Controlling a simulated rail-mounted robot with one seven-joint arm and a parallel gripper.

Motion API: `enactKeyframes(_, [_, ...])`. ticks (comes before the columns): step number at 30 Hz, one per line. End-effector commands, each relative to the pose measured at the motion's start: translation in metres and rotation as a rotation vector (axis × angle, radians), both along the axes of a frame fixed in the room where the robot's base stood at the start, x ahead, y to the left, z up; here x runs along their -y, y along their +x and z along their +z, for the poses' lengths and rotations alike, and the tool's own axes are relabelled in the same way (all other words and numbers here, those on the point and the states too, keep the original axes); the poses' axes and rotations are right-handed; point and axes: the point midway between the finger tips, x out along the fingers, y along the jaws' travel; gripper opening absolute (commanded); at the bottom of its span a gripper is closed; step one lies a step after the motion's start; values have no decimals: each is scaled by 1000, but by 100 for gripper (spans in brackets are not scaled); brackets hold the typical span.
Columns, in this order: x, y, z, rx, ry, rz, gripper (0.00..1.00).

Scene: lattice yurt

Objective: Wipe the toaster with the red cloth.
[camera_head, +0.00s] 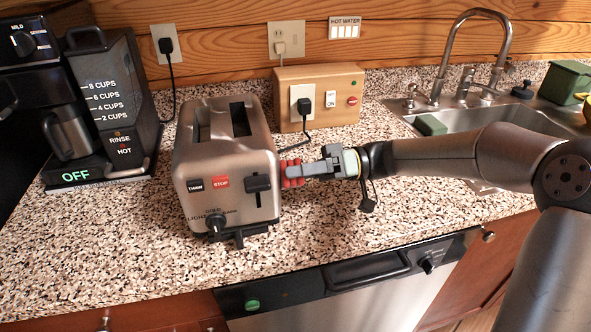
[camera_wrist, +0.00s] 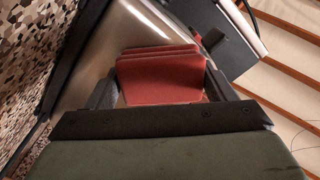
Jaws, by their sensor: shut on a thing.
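The toaster (camera_head: 227,165) is a silver two-slot box standing on the speckled counter, left of centre in the head view. Its front has a dark lever, a knob and small labels. The folded red cloth (camera_head: 291,174) is at the toaster's right side; in the wrist view the cloth (camera_wrist: 160,76) lies against the toaster's metal face (camera_wrist: 140,28). My gripper (camera_head: 300,172) reaches in from the right and is shut on the cloth. The cloth appears to touch the toaster's side, though the exact contact is hard to make out.
A black coffee maker (camera_head: 110,100) stands to the left. A wooden outlet box (camera_head: 318,98) with a plug and cord is close behind the gripper. The sink (camera_head: 490,122) and faucet (camera_head: 472,50) are at the back right. The counter in front of my arm (camera_head: 345,225) is clear.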

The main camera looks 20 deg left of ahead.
Motion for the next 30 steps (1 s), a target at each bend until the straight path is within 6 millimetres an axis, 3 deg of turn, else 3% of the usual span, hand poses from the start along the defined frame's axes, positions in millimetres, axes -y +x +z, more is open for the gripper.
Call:
enactKeyframes(7, [0,0,15,1,2,3,59])
enactKeyframes(30, [-23,40,14,1,2,3,59])
